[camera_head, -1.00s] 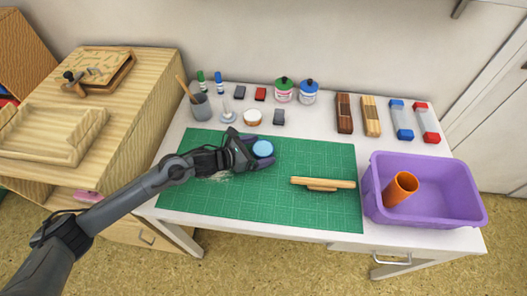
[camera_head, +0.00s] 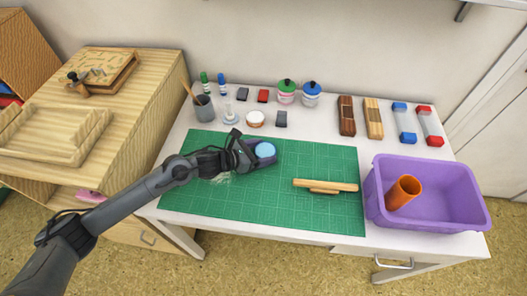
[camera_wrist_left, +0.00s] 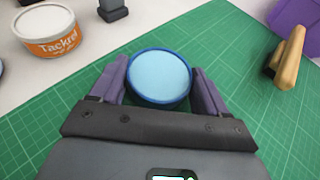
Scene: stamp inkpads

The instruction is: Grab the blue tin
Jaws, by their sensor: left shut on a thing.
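The blue tin (camera_head: 265,150) is round, with a light blue top and a darker blue rim. It is at the upper middle of the green cutting mat (camera_head: 290,212). My left gripper (camera_head: 262,153) has its fingers on either side of the tin and is shut on it. In the left wrist view the tin (camera_wrist_left: 159,77) sits between the two purple fingers of the left gripper (camera_wrist_left: 163,90). Whether the tin touches the mat cannot be told. My right gripper is not in view.
A wooden stamp-like block (camera_head: 325,186) lies on the mat to the right. A purple bin (camera_head: 440,205) holds an orange cylinder (camera_head: 403,192). An orange-and-white tin (camera_head: 255,119), jars and inkpads stand behind the mat. The mat's front is clear.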

